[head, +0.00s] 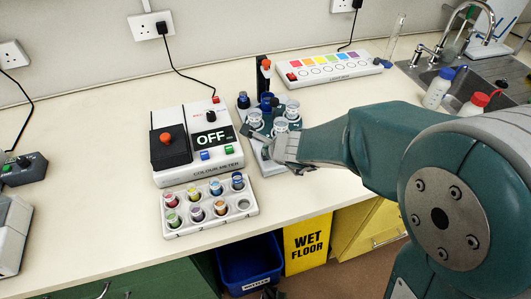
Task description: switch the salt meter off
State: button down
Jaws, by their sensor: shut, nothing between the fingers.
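My gripper (268,150) is shut and empty. It reaches in from the right, low over the front of a blue-grey stand (270,165) with glass jars and blue-capped items; I cannot tell whether it touches the stand. No thing carries a readable salt meter label. The white instrument (233,172) left of my gripper reads "COLOUR METER" and its screen (211,139) shows "OFF". It has a red knob, a blue button and a green button. My gripper and arm hide part of the stand.
A white rack (221,221) of coloured vials stands before the colour meter. A white strip with coloured squares (328,68) lies behind. A dark box with knobs (22,170) and a cut-off white device (14,233) are at left. Bottles (438,90) stand by the sink (506,72).

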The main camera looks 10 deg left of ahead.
jog(key=shift+r, duration=0.65)
jog(key=shift+r, duration=3)
